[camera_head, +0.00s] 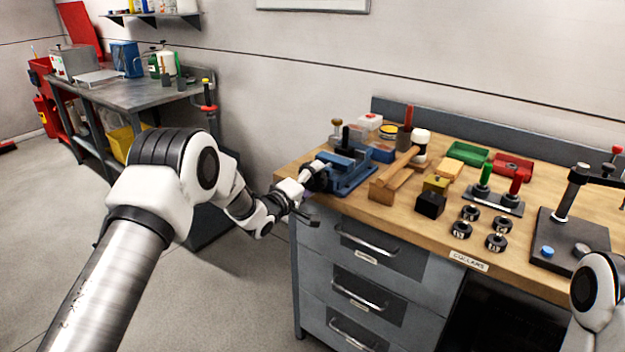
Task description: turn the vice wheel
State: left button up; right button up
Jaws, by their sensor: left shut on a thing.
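The blue vice (352,172) sits at the left end of the wooden workbench, near its front corner. The vice wheel is at the vice's left front side, a small dark shape (315,178) mostly hidden by my gripper. My left gripper (308,192) reaches in from the left, just off the bench's left corner, and is shut on the vice wheel. How its fingers sit on the rim is too small to tell. Only part of my right arm shows at the lower right edge; its gripper is out of view.
A wooden mallet-like block (393,178), a black block (430,205) and several dark collars (470,213) lie right of the vice. A black press stand (565,240) is farther right. Drawers with handles (375,243) are below. A grey side bench (135,93) stands back left.

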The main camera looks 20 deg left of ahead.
dwell(0.4)
pick_arm(q)
jog(key=o, duration=0.9)
jog(key=shift+o, duration=0.2)
jog(key=v, duration=1.2)
